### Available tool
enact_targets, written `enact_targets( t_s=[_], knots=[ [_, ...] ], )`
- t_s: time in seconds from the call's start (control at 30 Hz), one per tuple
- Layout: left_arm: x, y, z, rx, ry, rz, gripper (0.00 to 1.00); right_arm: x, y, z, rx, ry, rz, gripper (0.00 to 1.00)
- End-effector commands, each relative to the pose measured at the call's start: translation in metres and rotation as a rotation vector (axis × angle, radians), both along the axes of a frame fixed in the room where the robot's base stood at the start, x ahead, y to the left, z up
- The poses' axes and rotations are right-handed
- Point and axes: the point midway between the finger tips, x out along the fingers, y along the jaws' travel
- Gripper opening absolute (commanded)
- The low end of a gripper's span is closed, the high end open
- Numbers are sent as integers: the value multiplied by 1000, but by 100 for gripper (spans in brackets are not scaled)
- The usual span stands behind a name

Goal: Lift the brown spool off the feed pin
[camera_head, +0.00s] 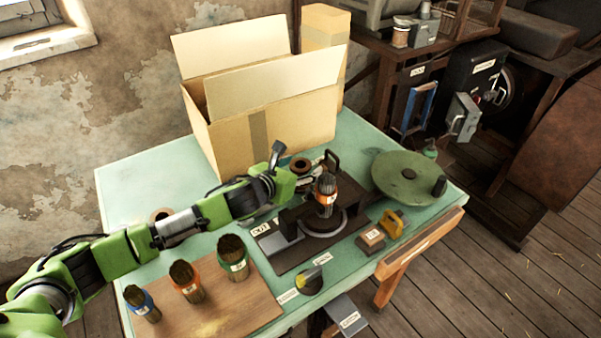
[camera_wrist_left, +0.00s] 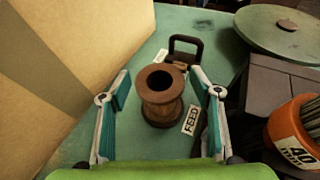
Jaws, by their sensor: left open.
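The brown spool (camera_wrist_left: 162,108) stands upright in the left wrist view, between the two fingers of my left gripper (camera_wrist_left: 160,88). The gripper is open, with a gap on each side of the spool. A FEED label (camera_wrist_left: 191,120) lies beside the spool's base. The feed pin is not visible; the spool's hole looks dark. In the head view the spool's top (camera_head: 300,164) shows just beyond my left gripper (camera_head: 284,172), which partly hides it. My right gripper is not in view.
A large open cardboard box (camera_head: 268,135) stands close behind the spool. The press (camera_head: 322,212) with an orange-banded brush-like part is to the right, and a green round disc (camera_head: 408,178) lies further right. Several bristled pots stand on a wooden board (camera_head: 215,312) at the front left.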

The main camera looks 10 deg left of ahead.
Motion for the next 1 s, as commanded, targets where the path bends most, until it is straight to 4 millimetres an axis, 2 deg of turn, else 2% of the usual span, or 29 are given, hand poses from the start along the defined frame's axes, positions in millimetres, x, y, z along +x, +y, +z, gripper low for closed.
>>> enact_targets(
  t_s=[0.27, 0.43, 0.77, 0.87, 1.0],
  knots=[
    [2, 0, -1, 1, 0, 1, 58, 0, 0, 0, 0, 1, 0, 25],
    [2, 0, -1, 1, 0, 1, 16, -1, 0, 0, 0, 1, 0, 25],
    [2, 0, 1, 1, -1, 1, 16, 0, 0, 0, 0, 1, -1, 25],
    [3, -1, 12, 1, -5, -1, 16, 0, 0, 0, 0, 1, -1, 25],
    [3, 0, 39, 2, -7, -1, 16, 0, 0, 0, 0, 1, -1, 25]
  ],
)
